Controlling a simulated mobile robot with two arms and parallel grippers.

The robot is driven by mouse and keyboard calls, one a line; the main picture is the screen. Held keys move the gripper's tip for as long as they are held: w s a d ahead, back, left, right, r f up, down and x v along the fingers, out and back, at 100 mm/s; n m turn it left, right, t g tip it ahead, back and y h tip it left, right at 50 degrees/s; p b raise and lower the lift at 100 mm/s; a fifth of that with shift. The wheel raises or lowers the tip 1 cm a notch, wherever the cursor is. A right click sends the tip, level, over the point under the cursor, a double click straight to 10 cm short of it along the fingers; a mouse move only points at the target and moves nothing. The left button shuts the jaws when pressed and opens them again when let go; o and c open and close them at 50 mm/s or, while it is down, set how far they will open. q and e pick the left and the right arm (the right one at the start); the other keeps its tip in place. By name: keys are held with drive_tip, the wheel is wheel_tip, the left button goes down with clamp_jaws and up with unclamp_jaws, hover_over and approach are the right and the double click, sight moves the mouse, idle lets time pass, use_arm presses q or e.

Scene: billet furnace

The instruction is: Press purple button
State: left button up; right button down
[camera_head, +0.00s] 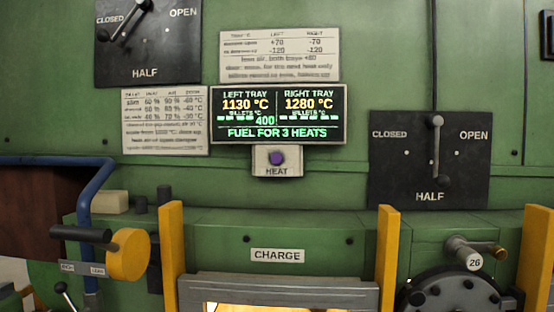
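The purple button (277,158) is a small round knob on a pale plate labelled HEAT (277,171). The plate is fixed to the green furnace front, just below a display screen (279,115). The button stands clear, with nothing in front of it. The screen reads left tray 1130 °C, right tray 1280 °C, 400 and "fuel for 3 heats". Neither of my grippers shows in the head view.
Black lever panels sit at upper left (177,50) and at right (400,180). Yellow posts (170,255) (386,262) flank the glowing CHARGE opening (275,307). A yellow-ended handle (128,254) juts out at lower left, a dial (452,296) at lower right.

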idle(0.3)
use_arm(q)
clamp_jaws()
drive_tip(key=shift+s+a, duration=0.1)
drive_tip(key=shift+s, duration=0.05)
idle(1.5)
